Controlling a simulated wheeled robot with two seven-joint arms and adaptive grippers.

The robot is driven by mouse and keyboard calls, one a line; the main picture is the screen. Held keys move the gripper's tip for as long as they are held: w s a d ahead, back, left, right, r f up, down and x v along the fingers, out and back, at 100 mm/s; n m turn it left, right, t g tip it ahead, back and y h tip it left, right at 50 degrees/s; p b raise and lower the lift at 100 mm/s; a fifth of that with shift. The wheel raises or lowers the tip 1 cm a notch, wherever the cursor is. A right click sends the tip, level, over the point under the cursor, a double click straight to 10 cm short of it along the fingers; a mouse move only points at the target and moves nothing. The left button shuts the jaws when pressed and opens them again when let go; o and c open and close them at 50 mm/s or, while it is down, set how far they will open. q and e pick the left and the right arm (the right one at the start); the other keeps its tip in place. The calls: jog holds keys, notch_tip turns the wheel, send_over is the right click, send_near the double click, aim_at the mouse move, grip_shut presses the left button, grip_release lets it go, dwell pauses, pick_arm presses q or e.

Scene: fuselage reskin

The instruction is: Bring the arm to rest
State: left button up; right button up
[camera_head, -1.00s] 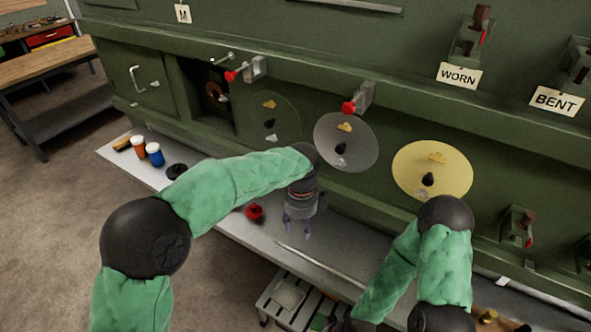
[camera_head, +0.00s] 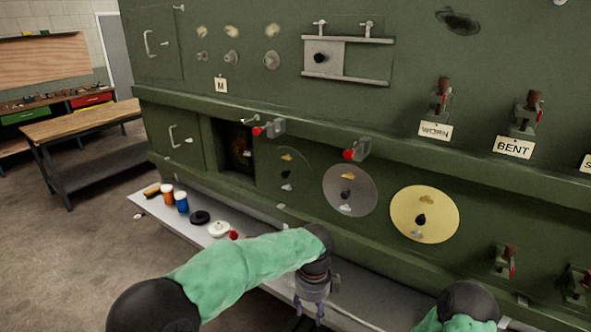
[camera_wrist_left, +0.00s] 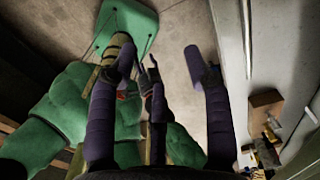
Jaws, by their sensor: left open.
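My left arm, in a green sleeve (camera_head: 240,265), reaches in from the lower left of the head view. My left gripper (camera_head: 308,318) points down in front of the shelf and is cut by the bottom edge. In the left wrist view its purple fingers (camera_wrist_left: 160,70) are spread, with no held object visible between them. Of my right arm, only a black joint (camera_head: 468,302) and some green sleeve show at the bottom right. My right gripper is not in view there.
A green fuselage wall (camera_head: 300,110) carries a grey disc (camera_head: 365,197) and a yellow disc (camera_head: 449,208). The shelf (camera_head: 150,207) below holds orange and blue containers (camera_head: 181,204), a black ring (camera_head: 200,217) and a white round part (camera_head: 218,229). A workbench (camera_head: 85,125) stands at left.

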pick_arm(q)
jog(key=s+a+f+n+h+b, duration=0.15)
jog(key=f+n, duration=0.25)
jog(key=f, duration=0.4)
jog(key=s+a+f+n+g, duration=0.1)
jog(key=s+a+f+n, duration=0.15)
jog(key=f, duration=0.45)
jog(key=s+a+f+n+h, duration=0.15)
jog(key=f+n, duration=0.25)
jog(key=f, duration=0.4)
jog(key=s+a+f+n+b, duration=0.1)
jog(key=s+a+f+n, duration=0.3)
jog(key=s+f+n, duration=0.3)
jog(key=s+a+f+n+t+b, duration=0.1)
jog(key=s+a+f+n, duration=0.3)
jog(key=s+f+n, duration=0.3)
jog(key=shift+s+a+n+h, duration=0.35)
jog(key=shift+s+n, duration=0.4)
jog(key=shift+n, duration=0.5)
pick_arm(e)
jog(key=f, duration=0.3)
jog(key=shift+w+f, duration=0.3)
pick_arm(q)
jog(key=shift+d, duration=0.1)
